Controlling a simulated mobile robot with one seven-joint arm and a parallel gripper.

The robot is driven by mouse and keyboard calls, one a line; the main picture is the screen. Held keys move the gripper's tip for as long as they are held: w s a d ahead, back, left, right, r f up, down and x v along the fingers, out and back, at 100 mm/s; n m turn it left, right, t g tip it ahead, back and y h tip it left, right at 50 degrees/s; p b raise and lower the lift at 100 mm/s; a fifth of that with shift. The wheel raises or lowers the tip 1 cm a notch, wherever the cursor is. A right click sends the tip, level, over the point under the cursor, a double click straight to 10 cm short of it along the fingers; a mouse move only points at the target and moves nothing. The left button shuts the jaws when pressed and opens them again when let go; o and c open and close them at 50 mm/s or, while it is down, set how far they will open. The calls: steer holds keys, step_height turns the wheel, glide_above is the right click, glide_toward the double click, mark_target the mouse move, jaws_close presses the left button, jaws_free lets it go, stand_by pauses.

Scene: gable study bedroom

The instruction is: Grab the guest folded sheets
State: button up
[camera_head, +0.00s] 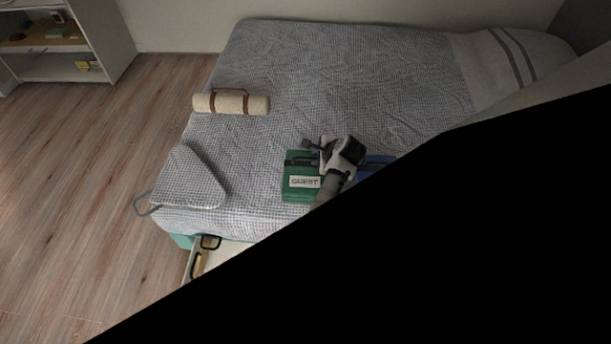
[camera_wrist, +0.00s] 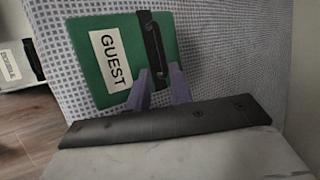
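The green folded bundle with a white GUEST label (camera_head: 300,190) lies on the bed, with a black handle along its far side. It fills the upper middle of the wrist view (camera_wrist: 85,55), where the black handle (camera_wrist: 152,40) runs beside the label. My gripper (camera_head: 312,152) is over the bundle's handle side. In the wrist view my two fingers (camera_wrist: 160,70) stand apart, with the handle's near end showing between them. I cannot tell whether they touch the handle. Part of the bundle's right side is hidden by my arm.
The bed (camera_head: 330,75) has a checked cover. A blue item (camera_head: 375,165) lies just right of my gripper. A cream roll with brown straps (camera_head: 230,103) and a checked wedge with a grey handle (camera_head: 188,182) are to the left. An open drawer (camera_head: 230,250) juts out below.

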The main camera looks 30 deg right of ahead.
steer(key=shift+x, duration=3.7)
steer(key=shift+w+r, duration=0.1)
jaws_close()
